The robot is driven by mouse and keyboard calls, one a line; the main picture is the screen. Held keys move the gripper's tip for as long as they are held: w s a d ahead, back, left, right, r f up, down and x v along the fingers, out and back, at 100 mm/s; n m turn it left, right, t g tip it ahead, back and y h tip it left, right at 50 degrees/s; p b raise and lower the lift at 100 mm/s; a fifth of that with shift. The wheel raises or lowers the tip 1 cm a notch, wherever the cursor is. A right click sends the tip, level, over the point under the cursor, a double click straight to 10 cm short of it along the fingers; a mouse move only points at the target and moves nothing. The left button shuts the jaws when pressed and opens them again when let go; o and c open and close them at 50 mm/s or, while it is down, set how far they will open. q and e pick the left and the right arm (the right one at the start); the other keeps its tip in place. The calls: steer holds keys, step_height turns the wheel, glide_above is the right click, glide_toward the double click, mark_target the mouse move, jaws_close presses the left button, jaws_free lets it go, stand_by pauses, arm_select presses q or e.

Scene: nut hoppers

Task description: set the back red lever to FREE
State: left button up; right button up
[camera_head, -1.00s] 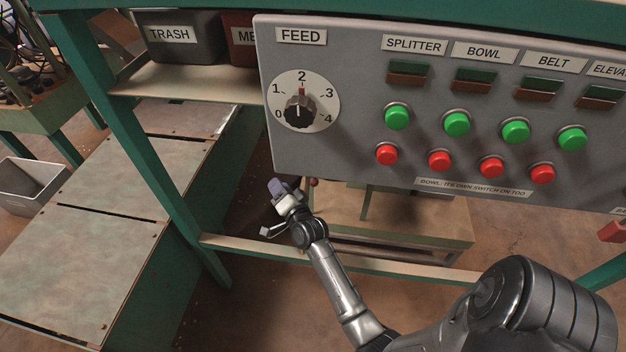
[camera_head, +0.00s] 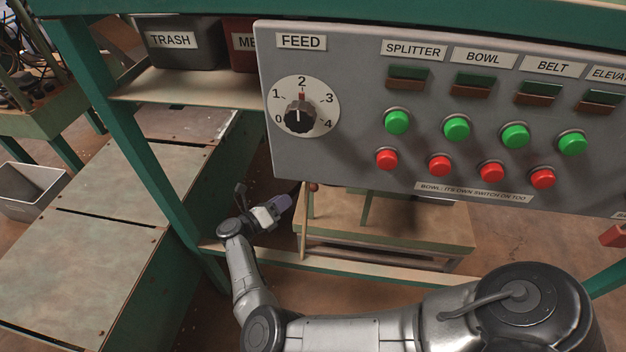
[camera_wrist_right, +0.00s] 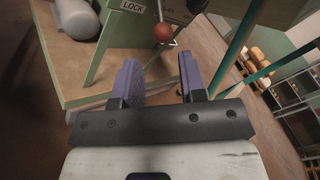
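The red lever shows as a dark red ball knob (camera_head: 313,187) just under the lower left part of the control panel. In the right wrist view the knob (camera_wrist_right: 163,33) sits on a thin metal rod, beside a green upright with a LOCK label (camera_wrist_right: 133,6). No FREE label can be read. My right gripper (camera_head: 286,201) is just left of the knob in the head view. In the right wrist view its purple fingers (camera_wrist_right: 162,78) are apart with nothing between them; the knob is beyond the fingertips, not touched. My left gripper is not in view.
The grey panel (camera_head: 350,160) with the FEED dial (camera_head: 305,106) and several green and red buttons hangs above the gripper. A low wooden bench (camera_head: 420,222) is behind and below. A green frame post (camera_head: 150,150) stands at left. A grey cylinder (camera_wrist_right: 77,18) lies near the LOCK upright.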

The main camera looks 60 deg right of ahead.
steer(key=shift+b+x, duration=1.85)
steer(key=shift+x, duration=4.7)
steer(key=shift+r, duration=0.1)
jaws_close()
